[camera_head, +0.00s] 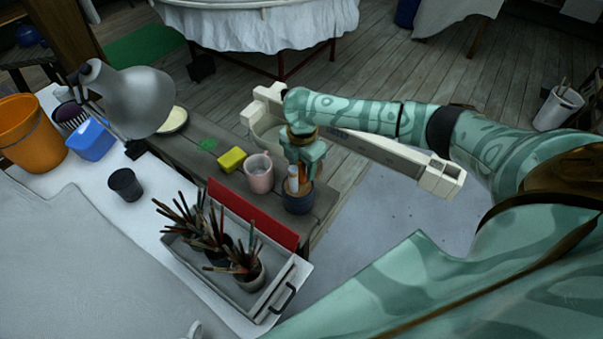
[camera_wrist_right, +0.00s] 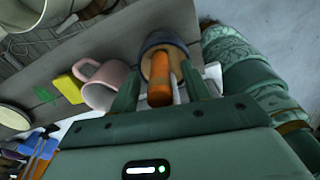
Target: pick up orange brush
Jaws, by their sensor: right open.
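The orange brush (camera_wrist_right: 160,85) shows in the right wrist view as a thick orange handle standing in a dark blue-grey pot (camera_wrist_right: 152,44). In the head view the pot (camera_head: 298,205) stands near the right end of the wooden bench. My right gripper (camera_head: 298,178) is directly above the pot, pointing down. In the wrist view the two fingers of my right gripper (camera_wrist_right: 158,82) are open, one on each side of the orange handle. I cannot tell whether they touch it. The brush's lower end is hidden in the pot. My left gripper is not in view.
A pink mug (camera_head: 259,174) stands close left of the pot, with a yellow sponge (camera_head: 231,160) beyond it. A grey tray (camera_head: 190,258) with several brushes in pots and a red panel (camera_head: 250,212) stand in front. Floor lies open right of the bench.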

